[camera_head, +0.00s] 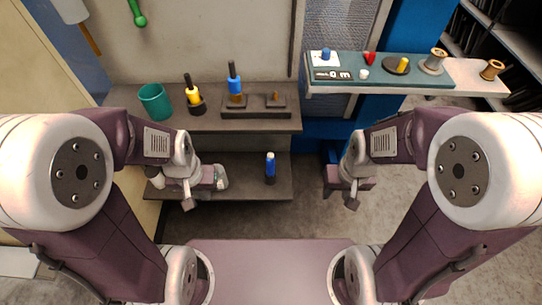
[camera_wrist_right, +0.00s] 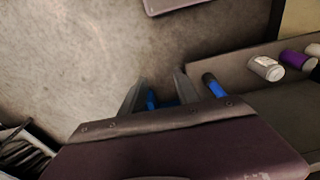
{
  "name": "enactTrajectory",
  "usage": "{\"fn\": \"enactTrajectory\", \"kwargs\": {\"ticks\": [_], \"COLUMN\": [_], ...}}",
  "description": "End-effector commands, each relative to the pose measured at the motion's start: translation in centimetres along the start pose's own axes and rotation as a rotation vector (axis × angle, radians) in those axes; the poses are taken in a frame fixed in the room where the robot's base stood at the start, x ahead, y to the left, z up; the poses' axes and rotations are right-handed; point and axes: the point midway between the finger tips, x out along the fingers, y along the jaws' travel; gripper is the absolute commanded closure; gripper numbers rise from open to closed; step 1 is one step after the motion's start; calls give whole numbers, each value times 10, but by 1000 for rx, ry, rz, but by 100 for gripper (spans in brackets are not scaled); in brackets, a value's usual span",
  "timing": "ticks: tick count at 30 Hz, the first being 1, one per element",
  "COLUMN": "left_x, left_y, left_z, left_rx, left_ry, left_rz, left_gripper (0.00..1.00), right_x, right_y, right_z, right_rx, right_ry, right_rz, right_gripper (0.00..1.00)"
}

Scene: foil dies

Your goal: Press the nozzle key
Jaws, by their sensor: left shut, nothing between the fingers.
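No key marked as a nozzle key can be made out. A small white panel (camera_head: 325,58) with a blue knob-like part (camera_head: 326,54) lies at the left end of the teal mat (camera_head: 385,79), at the back right. A dark strip with pale marks (camera_head: 333,74) lies just in front of it; the marks are too small to read. My left gripper (camera_head: 188,204) is shut and empty, over the front of the lower shelf. My right gripper (camera_head: 351,203) is open, below and in front of the mat. Its parted fingers show in the right wrist view (camera_wrist_right: 158,92).
A bench (camera_head: 210,122) at left holds a teal cup (camera_head: 155,101), a yellow-handled tool (camera_head: 192,94) and a blue-handled tool (camera_head: 234,80). A blue bottle (camera_head: 270,167) stands on the lower shelf. Spools (camera_head: 433,62) stand at right. Floor between the arms is clear.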

Motion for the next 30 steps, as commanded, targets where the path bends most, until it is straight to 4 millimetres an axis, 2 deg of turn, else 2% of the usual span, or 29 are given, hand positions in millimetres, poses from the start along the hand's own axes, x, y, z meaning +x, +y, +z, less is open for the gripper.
{"fn": "enactTrajectory", "kwargs": {"ticks": [1,3,4,30], "left_x": [0,0,0,0], "left_y": [0,0,0,0], "left_z": [0,0,0,0], "left_rx": [0,0,0,0], "left_ry": [0,0,0,0], "left_rz": [0,0,0,0], "left_gripper": [100,100,100,100], "right_x": [0,0,0,0], "right_y": [0,0,0,0], "right_z": [0,0,0,0], "right_rx": [0,0,0,0], "right_ry": [0,0,0,0], "right_rz": [0,0,0,0], "right_gripper": [80,99,100,100]}}
